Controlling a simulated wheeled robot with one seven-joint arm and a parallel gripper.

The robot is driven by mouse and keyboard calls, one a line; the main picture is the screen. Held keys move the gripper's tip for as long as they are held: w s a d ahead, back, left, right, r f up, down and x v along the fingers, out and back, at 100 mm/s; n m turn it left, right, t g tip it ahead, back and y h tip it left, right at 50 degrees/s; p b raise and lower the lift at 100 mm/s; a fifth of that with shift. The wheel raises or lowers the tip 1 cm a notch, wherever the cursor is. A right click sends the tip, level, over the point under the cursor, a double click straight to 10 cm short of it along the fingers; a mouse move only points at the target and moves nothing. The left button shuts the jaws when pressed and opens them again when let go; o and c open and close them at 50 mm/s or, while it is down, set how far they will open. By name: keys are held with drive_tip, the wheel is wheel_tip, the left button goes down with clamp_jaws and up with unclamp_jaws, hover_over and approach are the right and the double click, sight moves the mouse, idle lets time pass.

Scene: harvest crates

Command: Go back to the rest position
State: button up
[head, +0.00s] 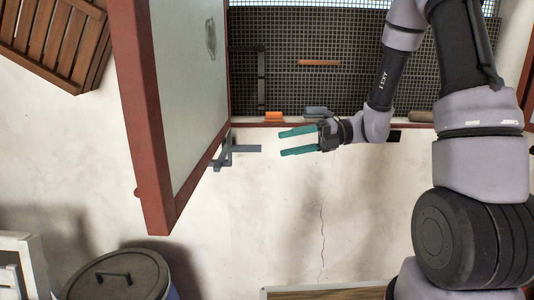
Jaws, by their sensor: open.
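My gripper (299,141) shows in the head view near the middle of the picture. Its two teal fingers point left and stand apart, with nothing between them. It is in front of the pale cracked wall or floor surface (300,210), just below the reddish edge of a dark gridded recess. My arm comes in from the right side. No separate mark of a rest position is visible.
A red-framed panel (152,150) stands open to the left of my gripper, with a grey bracket (235,149) beside it. An orange block (274,116) and a grey object (316,111) lie along the recess edge. A lidded bin (115,277) is at lower left.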

drive_tip(key=s+d+r+n+h, duration=0.25)
drive_tip(key=s+n+h, duration=0.2)
drive_tip(key=n, duration=0.35)
drive_tip(key=s+d+r+n+h, duration=0.2)
drive_tip(key=s+d+n+h, duration=0.1)
drive_tip(key=s+n, duration=0.3)
drive_tip(key=s+d+r+n+t+h, duration=0.1)
drive_tip(key=d+r+n+t+h, duration=0.5)
drive_tip(key=d+n, duration=0.5)
wheel_tip(320, 180, up, 2)
drive_tip(key=n+t, duration=0.2)
drive_tip(key=shift+s+r+n+t+h, duration=0.15)
drive_tip(key=shift+s+n+t+h, duration=0.15)
drive_tip(key=shift+s+t+h, duration=0.1)
